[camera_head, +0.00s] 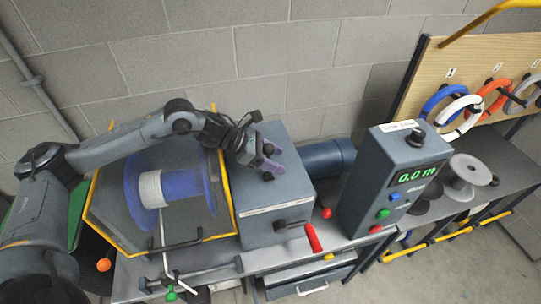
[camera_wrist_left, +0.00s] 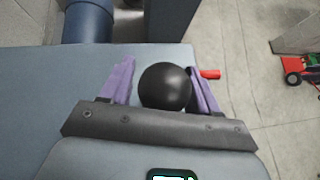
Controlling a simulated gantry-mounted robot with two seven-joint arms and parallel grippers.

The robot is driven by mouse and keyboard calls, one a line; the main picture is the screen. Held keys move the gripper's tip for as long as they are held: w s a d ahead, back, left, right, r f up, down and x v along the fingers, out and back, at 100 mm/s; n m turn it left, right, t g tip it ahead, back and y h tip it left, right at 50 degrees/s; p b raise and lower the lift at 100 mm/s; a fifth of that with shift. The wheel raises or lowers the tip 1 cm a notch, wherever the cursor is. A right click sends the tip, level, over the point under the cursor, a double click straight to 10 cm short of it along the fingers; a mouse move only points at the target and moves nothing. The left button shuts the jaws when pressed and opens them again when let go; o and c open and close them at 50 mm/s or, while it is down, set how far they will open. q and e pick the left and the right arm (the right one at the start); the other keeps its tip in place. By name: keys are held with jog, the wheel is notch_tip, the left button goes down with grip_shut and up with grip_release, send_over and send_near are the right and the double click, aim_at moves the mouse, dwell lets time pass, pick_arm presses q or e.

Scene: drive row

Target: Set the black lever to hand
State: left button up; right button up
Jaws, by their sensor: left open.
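The black lever shows as a round black knob (camera_wrist_left: 165,87) in the left wrist view, on the grey drive box. In the head view the knob (camera_head: 268,176) is small, at the top of the drive box (camera_head: 262,209), just under my gripper. My left gripper (camera_head: 268,162) is open, with purple fingers. In the left wrist view its fingers (camera_wrist_left: 161,84) stand on either side of the knob; the right finger is close to it, and a gap shows at the left. The lever's stem and any position marks are hidden. My right gripper is not in view.
A blue spool (camera_head: 183,190) with white line sits left of the drive box, behind a yellow-edged guard. A red-handled crank (camera_head: 313,238) sticks out in front. A control box (camera_head: 392,180) reading 0.0 m stands at the right. A blue motor (camera_head: 327,158) lies behind.

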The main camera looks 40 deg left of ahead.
pick_arm(q)
jog(key=shift+a, duration=0.1)
jog(key=b+v, duration=0.3)
jog(key=v, duration=0.7)
jog(key=shift+s+a+r, duration=0.15)
jog(key=shift+s+r, duration=0.1)
dwell(0.3)
